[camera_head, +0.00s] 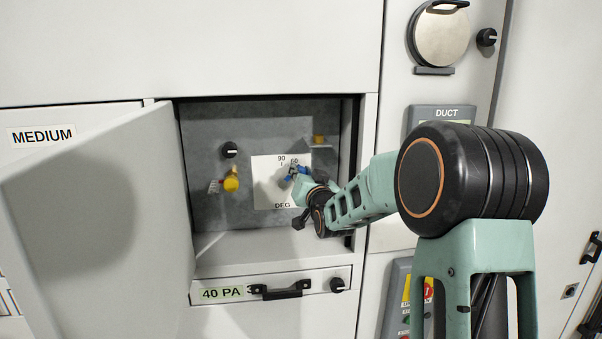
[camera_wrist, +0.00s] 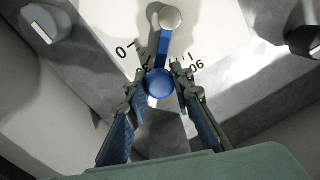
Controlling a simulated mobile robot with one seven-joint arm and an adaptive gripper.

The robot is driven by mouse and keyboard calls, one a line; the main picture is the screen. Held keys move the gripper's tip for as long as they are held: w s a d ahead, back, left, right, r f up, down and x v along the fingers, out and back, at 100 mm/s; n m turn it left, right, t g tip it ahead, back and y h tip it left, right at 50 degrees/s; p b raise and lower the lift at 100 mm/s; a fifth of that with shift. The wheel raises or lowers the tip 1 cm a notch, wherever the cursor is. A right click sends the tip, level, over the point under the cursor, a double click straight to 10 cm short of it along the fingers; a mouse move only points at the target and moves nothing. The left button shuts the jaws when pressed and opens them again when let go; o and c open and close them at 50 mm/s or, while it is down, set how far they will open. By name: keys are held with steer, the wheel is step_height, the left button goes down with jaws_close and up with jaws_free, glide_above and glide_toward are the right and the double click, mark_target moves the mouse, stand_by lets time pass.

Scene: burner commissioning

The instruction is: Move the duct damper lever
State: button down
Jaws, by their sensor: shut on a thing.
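The duct damper lever is blue with a round blue knob (camera_wrist: 158,84) at its end, and its arm runs up to a silver pivot (camera_wrist: 170,18) in the wrist view. Behind it is a white dial plate (camera_head: 266,188) marked in degrees, with 90 and 60 readable in the head view. My gripper (camera_wrist: 160,86) has its two fingers on either side of the knob, shut on it. In the head view my gripper (camera_head: 297,174) hides most of the lever and part of the scale.
The dial sits in a recessed cabinet with its door (camera_head: 95,220) swung open on the left. A yellow knob (camera_head: 231,183) and a black knob (camera_head: 230,150) are left of the dial. A drawer labelled 40 PA (camera_head: 222,293) is below.

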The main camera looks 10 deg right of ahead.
steer(key=m+b, duration=0.1)
steer(key=f+b, duration=0.1)
steer(key=b, duration=0.1)
steer(key=shift+d+f+m, duration=0.25)
steer(key=shift+d+m, duration=0.1)
steer(key=shift+m, duration=0.05)
steer(key=shift+d+f+m+b, duration=0.2)
steer(key=shift+f+m+b, duration=0.1)
steer(key=shift+m+b, duration=0.45)
steer(key=shift+d+f+m+b, duration=0.25)
steer(key=shift+m+b, duration=0.4)
steer(key=shift+m, duration=0.2)
steer(key=c, duration=1.7)
jaws_free()
steer(key=shift+s, duration=0.15)
steer(key=s, duration=1.1)
steer(key=shift+s+d+f, duration=0.15)
steer(key=shift+s+d, duration=0.2)
